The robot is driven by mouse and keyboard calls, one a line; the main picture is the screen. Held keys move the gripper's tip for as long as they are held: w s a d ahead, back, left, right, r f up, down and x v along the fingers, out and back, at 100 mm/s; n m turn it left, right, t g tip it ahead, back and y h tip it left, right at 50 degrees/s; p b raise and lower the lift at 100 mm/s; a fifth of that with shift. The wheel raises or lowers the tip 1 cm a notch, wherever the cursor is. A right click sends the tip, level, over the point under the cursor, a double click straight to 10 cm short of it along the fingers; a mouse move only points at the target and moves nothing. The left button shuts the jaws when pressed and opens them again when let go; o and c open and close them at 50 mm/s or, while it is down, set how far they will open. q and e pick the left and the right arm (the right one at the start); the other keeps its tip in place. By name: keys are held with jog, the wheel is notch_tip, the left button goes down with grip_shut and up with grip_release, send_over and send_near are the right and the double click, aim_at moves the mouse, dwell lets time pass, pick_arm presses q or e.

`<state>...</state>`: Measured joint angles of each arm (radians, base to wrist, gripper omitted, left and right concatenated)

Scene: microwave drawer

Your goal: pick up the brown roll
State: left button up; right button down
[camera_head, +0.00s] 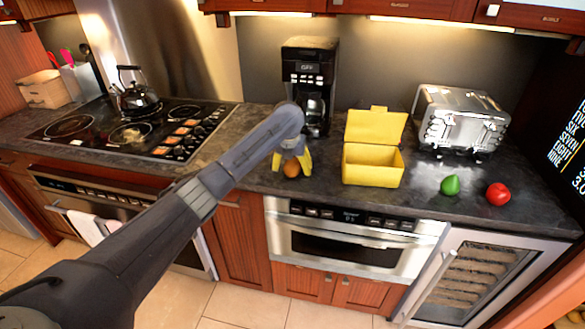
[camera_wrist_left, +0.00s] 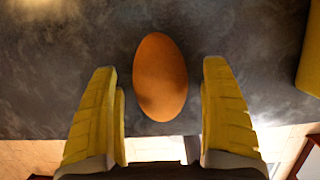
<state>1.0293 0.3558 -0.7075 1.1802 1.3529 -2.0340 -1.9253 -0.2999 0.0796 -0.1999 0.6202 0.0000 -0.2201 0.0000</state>
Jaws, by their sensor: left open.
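The brown roll (camera_head: 291,168) is a smooth oval on the dark counter near its front edge, left of the yellow box. In the left wrist view the roll (camera_wrist_left: 161,77) lies just beyond and between the fingertips of my left gripper (camera_wrist_left: 161,85). The yellow fingers are open, with a gap to the roll on both sides. In the head view my left gripper (camera_head: 292,160) is over the roll and partly hides it. My right gripper is in neither view.
An open yellow box (camera_head: 372,168) stands right of the roll. A coffee maker (camera_head: 309,75) stands behind, and a toaster (camera_head: 461,120) at the right. A green fruit (camera_head: 450,185) and a red one (camera_head: 498,193) lie near the front edge. A stove (camera_head: 135,128) is at left.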

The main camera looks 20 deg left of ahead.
pick_arm(q)
jog(key=c, duration=1.4)
